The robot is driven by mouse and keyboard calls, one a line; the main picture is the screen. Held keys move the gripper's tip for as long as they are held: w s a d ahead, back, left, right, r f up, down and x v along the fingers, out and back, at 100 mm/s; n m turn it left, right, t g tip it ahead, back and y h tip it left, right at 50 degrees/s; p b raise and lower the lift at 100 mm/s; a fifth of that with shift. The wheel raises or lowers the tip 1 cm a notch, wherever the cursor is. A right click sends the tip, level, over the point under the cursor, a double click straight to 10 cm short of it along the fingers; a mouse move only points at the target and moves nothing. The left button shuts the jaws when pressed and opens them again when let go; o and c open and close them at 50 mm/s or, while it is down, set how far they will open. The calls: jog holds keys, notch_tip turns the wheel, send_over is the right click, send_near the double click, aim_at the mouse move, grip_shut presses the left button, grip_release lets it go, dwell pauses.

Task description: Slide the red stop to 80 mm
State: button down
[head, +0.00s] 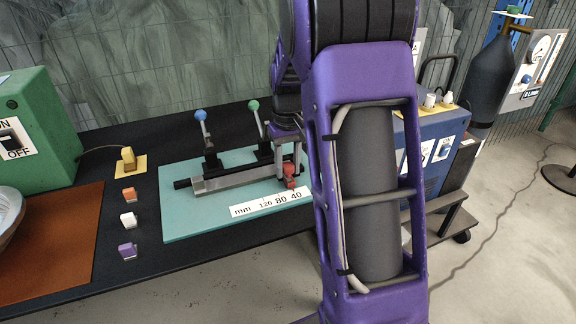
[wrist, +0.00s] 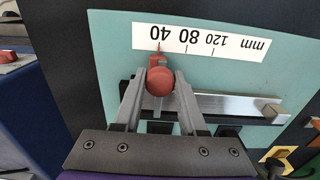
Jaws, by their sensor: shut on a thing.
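The red stop (head: 289,170) sits on the rail at the right end of the teal board (head: 190,225). In the wrist view its round red knob (wrist: 160,81) is between the fingertips of my gripper (wrist: 158,88), which is shut on it. The stop's red pointer lies at about the 40 mark of the white scale (wrist: 200,42), which reads upside down there. The scale (head: 268,203) also shows in the head view, with 120, 80 and 40 from left to right. The silver bar (head: 232,178) lies along the rail, left of the stop.
Two levers stand behind the rail, one with a blue knob (head: 200,115) and one with a green knob (head: 253,105). A green ON/OFF box (head: 40,125) is at far left. My arm hides the board's right side.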

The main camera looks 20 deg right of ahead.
jog(key=a, duration=0.4)
jog(key=shift+a+p, duration=0.1)
jog(key=shift+p, duration=0.2)
jog(key=shift+c, duration=2.2)
grip_release()
notch_tip(320, 180, up, 18)
jog(key=p, duration=0.3)
jog(key=shift+f, duration=0.25)
